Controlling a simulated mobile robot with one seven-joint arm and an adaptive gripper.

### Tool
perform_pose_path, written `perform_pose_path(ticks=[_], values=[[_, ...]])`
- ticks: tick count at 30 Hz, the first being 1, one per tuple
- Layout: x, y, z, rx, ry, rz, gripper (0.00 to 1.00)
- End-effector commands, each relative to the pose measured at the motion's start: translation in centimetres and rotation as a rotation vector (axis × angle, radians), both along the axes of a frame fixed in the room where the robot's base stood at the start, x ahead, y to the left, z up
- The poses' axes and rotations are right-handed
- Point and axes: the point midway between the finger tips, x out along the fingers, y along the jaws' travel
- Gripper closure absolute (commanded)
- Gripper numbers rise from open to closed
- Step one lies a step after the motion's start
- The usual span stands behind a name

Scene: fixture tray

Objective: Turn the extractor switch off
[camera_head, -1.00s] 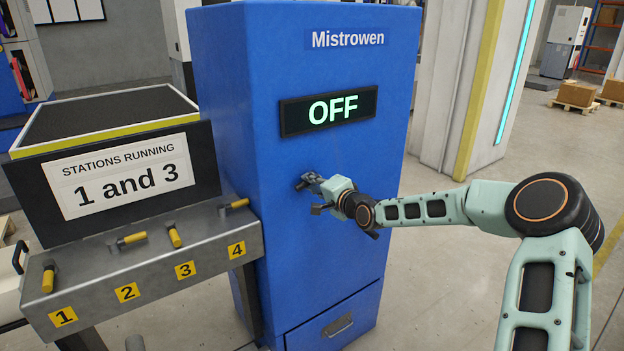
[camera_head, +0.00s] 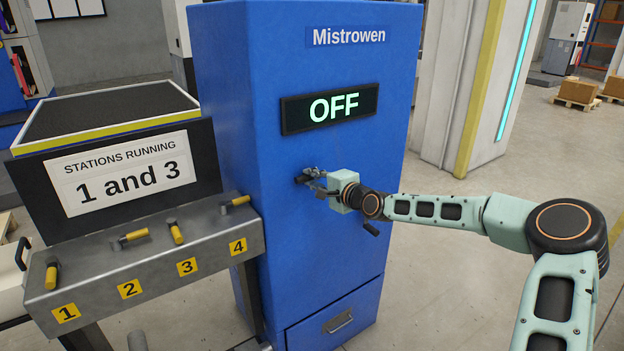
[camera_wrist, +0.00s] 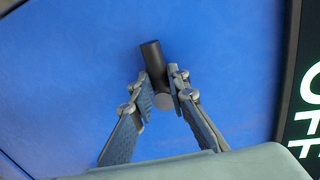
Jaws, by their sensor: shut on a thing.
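The blue extractor cabinet (camera_head: 300,230) carries the name "Mistrowen" and a black display (camera_head: 330,108) that reads "OFF" in green. Its switch is a short dark handle (camera_wrist: 152,60) with a grey round end, standing out from the blue front below the display. My gripper (camera_head: 312,177) is at the cabinet front. In the wrist view, its two fingers (camera_wrist: 160,88) are on either side of the handle and shut on it. In the head view the gripper hides most of the switch.
A grey bench (camera_head: 150,272) with yellow-handled levers numbered 1 to 4 stands left of the cabinet. A sign (camera_head: 125,175) above it reads "STATIONS RUNNING 1 and 3". A drawer with a handle (camera_head: 338,321) is low on the cabinet. Floor to the right is open.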

Motion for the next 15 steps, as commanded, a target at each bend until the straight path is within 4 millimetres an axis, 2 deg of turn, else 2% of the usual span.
perform_pose_path(ticks=[2, 3, 4, 15], values=[[-0.01, 0.02, 0.04, 0.003, 0.001, -0.001, 1.00], [-0.01, 0.02, 0.04, 0.003, 0.001, -0.001, 0.82], [0.00, 0.03, 0.04, 0.002, 0.000, 0.000, 0.78], [-0.23, -0.17, 0.08, 0.001, 0.001, 0.000, 0.77]])
